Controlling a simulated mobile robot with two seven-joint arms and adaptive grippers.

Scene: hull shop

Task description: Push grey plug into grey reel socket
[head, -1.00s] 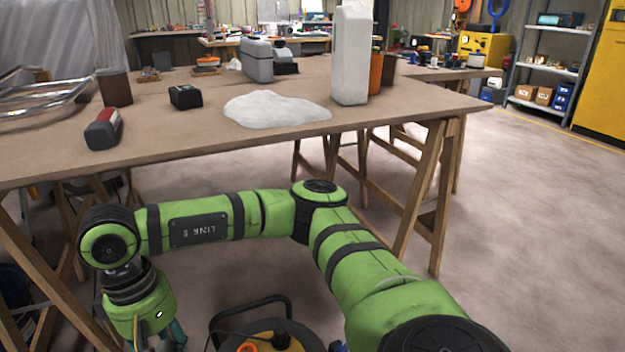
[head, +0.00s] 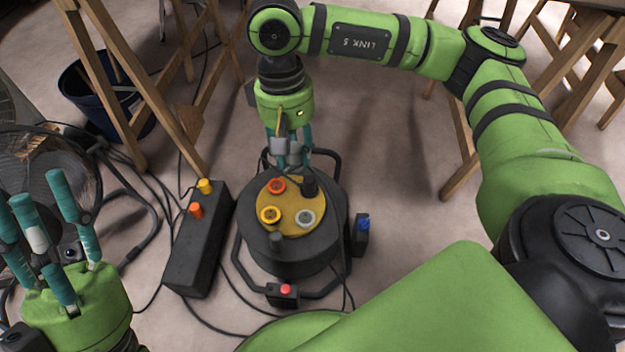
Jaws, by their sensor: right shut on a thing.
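The cable reel (head: 287,248) stands on the floor in a dark tube frame. Its yellow top plate (head: 287,202) carries the grey socket (head: 306,218) at the near right, with an orange and a yellow socket beside it. My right gripper (head: 290,160) points down at the far edge of the reel, apart from the grey socket. It is shut on a small grey piece (head: 281,147), which looks like the grey plug; the fingers hide much of it. My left gripper (head: 45,235) is at the left edge, fingers up and spread, empty.
A black box (head: 198,245) with a yellow and an orange knob lies left of the reel. A red-topped piece (head: 286,292) and a blue-topped piece (head: 362,229) sit by the frame. Loose cables, a dark bucket (head: 95,95) and wooden trestle legs are around.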

